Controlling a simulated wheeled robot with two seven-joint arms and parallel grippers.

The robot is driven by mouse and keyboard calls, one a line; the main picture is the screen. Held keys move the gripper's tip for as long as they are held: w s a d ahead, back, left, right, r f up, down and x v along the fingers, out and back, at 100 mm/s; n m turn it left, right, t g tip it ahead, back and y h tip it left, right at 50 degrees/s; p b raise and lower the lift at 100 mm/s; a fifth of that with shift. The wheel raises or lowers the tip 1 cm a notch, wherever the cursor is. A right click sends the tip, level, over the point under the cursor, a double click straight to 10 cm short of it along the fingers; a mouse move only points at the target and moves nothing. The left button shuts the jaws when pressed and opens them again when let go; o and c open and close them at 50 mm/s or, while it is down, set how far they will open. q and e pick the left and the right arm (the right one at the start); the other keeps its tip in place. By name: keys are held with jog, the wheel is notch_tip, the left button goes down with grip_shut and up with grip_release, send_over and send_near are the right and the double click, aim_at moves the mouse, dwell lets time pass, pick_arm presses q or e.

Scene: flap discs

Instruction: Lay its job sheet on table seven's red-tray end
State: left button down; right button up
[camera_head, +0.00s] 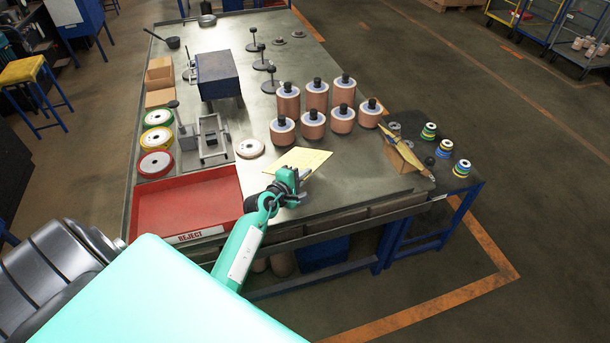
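A pale yellow job sheet (302,159) shows at the near part of the long metal table (245,196), right of the red tray. The red tray (236,196), labelled REJECT, sits at the table's near left corner and looks empty. My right gripper is not in view.
Several copper-coloured cylinders (313,124) stand behind the sheet. A white disc (249,148) lies left of it. Green, yellow and red-rimmed discs (155,163) line the left edge. A blue box (217,75) stands farther back. A side table (459,188) with small discs adjoins at right.

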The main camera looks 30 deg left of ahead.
pick_arm(q)
notch_tip(320, 180, down, 6)
jog(key=b, duration=0.5)
jog(key=shift+f, duration=0.2)
jog(key=shift+a+f+b, duration=0.1)
jog(key=shift+f+b, duration=0.15)
jog(key=shift+b, duration=0.2)
jog(key=c, duration=1.6)
grip_release()
jog(key=shift+o, duration=0.2)
jog(key=shift+s, duration=0.1)
